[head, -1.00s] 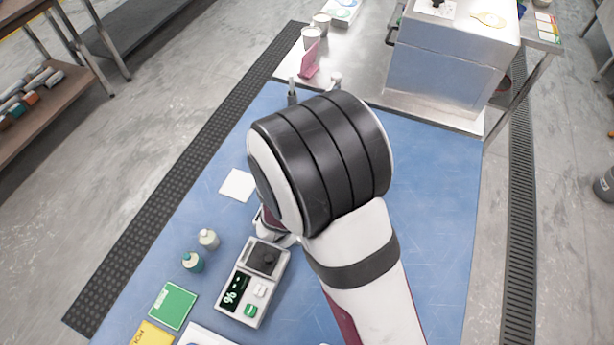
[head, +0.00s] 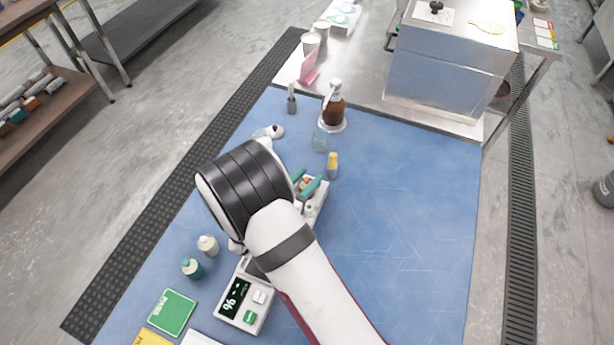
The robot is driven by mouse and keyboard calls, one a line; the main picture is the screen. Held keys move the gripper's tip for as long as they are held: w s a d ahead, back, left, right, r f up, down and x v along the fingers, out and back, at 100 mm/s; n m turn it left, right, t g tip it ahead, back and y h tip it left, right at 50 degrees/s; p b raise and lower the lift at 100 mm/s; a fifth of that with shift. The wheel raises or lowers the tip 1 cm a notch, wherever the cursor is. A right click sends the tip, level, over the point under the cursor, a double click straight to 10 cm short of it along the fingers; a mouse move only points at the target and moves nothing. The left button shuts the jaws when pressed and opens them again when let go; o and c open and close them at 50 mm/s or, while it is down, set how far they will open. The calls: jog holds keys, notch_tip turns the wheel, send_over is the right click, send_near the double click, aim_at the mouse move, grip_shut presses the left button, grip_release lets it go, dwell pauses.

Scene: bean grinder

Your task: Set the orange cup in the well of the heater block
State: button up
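My arm covers the middle-left of the table, and my gripper is hidden beneath or behind its black joint, so its fingers cannot be seen. A small orange thing (head: 306,184) shows between teal pieces (head: 312,189) just right of that joint, on or over a white, partly hidden tray or block (head: 320,199). I cannot tell whether it is the orange cup. A device with a "%" display (head: 236,298) stands at the lower left, its top partly covered by my arm. I cannot make out the heater block or its well for certain.
A brown bottle (head: 335,110), a clear glass (head: 320,139) and a yellow-capped vial (head: 332,165) stand towards the back. Two small bottles (head: 207,245) (head: 192,268) and a green pad (head: 172,312) are at the left. The blue mat (head: 410,220) is clear at right.

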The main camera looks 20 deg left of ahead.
jog(key=shift+o, duration=0.3)
jog(key=shift+r, duration=0.15)
jog(key=v, duration=1.2)
jog(key=w+d+r+m+g+h, duration=0.1)
jog(key=d+r+m+g+h, duration=0.3)
jog(key=d+m, duration=0.5)
jog(key=w+d+r+m+g+h, duration=0.1)
jog(key=d+r+m+g+h, duration=0.4)
jog(key=d, duration=0.6)
jog(key=s+d+m+g+y, duration=0.3)
jog(key=s+d+m, duration=0.3)
jog(key=d+m, duration=0.25)
jog(key=s+a+r+m+g+y, duration=0.1)
jog(key=s+a+r+m+y, duration=0.2)
jog(key=s+m+y, duration=0.6)
jog(key=s+m, duration=0.1)
jog(key=m, duration=0.7)
jog(key=shift+s+a+g+y, duration=0.15)
jog(key=shift+a+g+y, duration=0.1)
jog(key=shift+g+y, duration=0.05)
jog(key=shift+m, duration=0.25)
